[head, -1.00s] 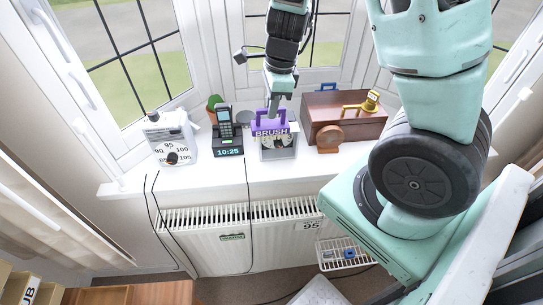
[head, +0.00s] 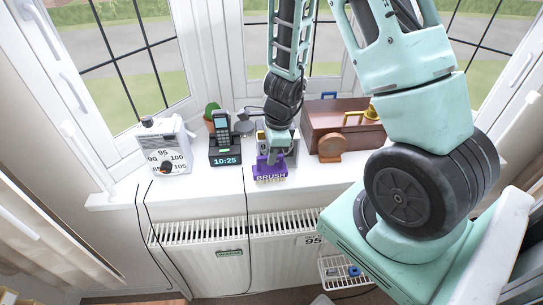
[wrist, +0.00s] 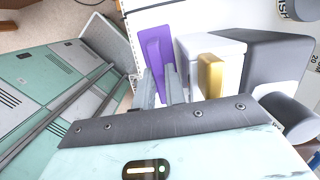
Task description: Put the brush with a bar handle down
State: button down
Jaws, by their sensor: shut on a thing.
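The purple brush (head: 270,174), with "BRUSH" lettered on its front, is at the front part of the white windowsill (head: 205,186). My gripper (head: 272,156) reaches down from above and is shut on the brush's upper part. In the wrist view, the brush (wrist: 154,52) shows as a purple slab at the grey fingers (wrist: 172,86). I cannot tell whether its underside touches the sill. The bristles are hidden.
A grey and white box (wrist: 210,48) stands close behind the brush. A brown chest (head: 330,118) with a round wooden piece (head: 332,148) is to the right. A radiator (head: 235,245) is below.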

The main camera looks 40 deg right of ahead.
jog(key=shift+s+f, duration=0.1)
jog(key=c, duration=1.5)
grip_release()
jog(key=shift+o, duration=0.2)
jog(key=shift+d, duration=0.1)
